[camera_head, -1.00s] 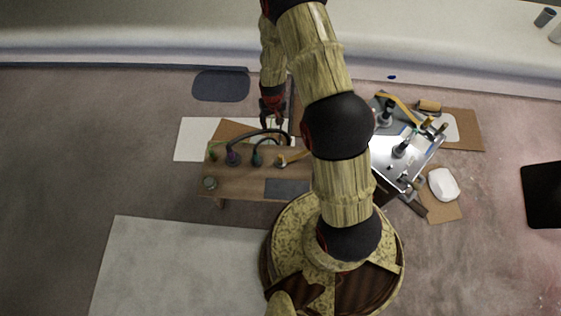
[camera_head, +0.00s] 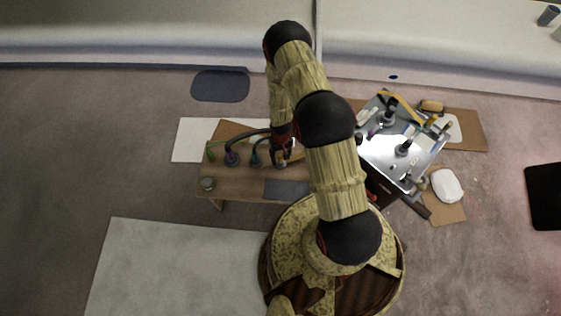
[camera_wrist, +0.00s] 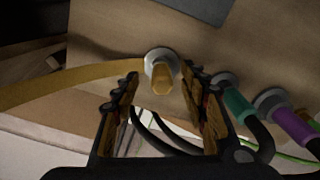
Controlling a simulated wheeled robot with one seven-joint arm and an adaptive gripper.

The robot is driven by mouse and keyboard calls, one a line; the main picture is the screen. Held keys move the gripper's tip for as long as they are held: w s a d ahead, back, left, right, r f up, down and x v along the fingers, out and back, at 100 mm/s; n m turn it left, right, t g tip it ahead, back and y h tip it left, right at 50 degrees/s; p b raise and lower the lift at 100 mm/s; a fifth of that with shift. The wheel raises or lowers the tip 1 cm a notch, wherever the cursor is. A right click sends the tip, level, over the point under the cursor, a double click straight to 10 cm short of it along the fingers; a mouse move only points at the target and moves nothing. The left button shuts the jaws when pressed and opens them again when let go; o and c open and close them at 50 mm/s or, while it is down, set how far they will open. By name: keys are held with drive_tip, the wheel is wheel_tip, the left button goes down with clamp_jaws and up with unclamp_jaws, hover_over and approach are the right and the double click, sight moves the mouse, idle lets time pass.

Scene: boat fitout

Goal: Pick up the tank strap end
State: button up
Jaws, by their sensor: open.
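The yellow strap (camera_wrist: 75,82) runs in from the left in the wrist view. Its end (camera_wrist: 162,78) sits on a round pale grey holder (camera_wrist: 155,58) on the wooden bench. My gripper (camera_wrist: 161,74) is open, with one finger on each side of the strap end, apart from it as far as I can tell. In the head view my gripper (camera_head: 281,152) is low over the bench's right part, and a piece of the yellow strap (camera_head: 297,155) shows beside it. My arm hides the rest of the strap there.
The wooden bench (camera_head: 235,184) also holds a teal hose end (camera_wrist: 236,106) and a purple hose end (camera_wrist: 292,120), close to the right finger. A dark pad (camera_head: 287,189) lies on the bench. A shiny metal tank (camera_head: 378,152) with fittings stands to the right.

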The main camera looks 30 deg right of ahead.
sight(280, 160)
wheel_tip(280, 160, down, 4)
drive_tip(key=shift+a+f+b, duration=0.15)
drive_tip(key=shift+f+b, duration=0.05)
drive_tip(key=shift+b, duration=1.05)
drive_tip(key=shift+r, duration=0.1)
drive_tip(key=shift+c, duration=0.9)
clamp_jaws()
